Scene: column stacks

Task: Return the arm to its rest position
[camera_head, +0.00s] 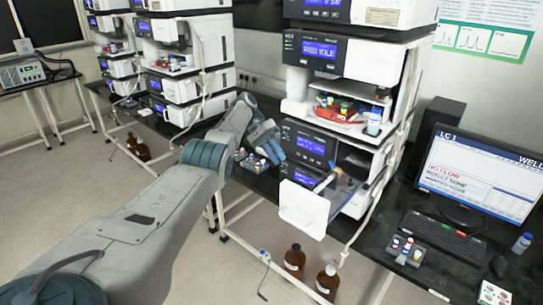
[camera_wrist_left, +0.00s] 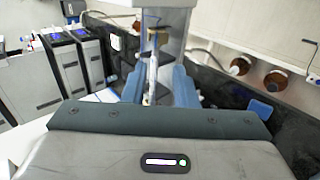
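My left arm (camera_head: 165,215) reaches in from the lower left of the head view, toward the middle instrument stack. Its left gripper (camera_head: 272,145) is in front of the stack's lower modules. In the left wrist view, the two blue fingers (camera_wrist_left: 158,88) stand apart with a gap between them. A slim metal column with a brass fitting (camera_wrist_left: 153,68) shows in that gap, farther off inside a compartment. I see no finger pressing on it. My right gripper is in neither view.
A white compartment door (camera_head: 303,208) stands open below the gripper. A tray of small vials (camera_head: 262,167) lies on the dark bench beside my forearm. Brown bottles (camera_head: 294,260) stand on the floor. A monitor (camera_head: 482,178) and keyboard (camera_head: 440,236) are at the right.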

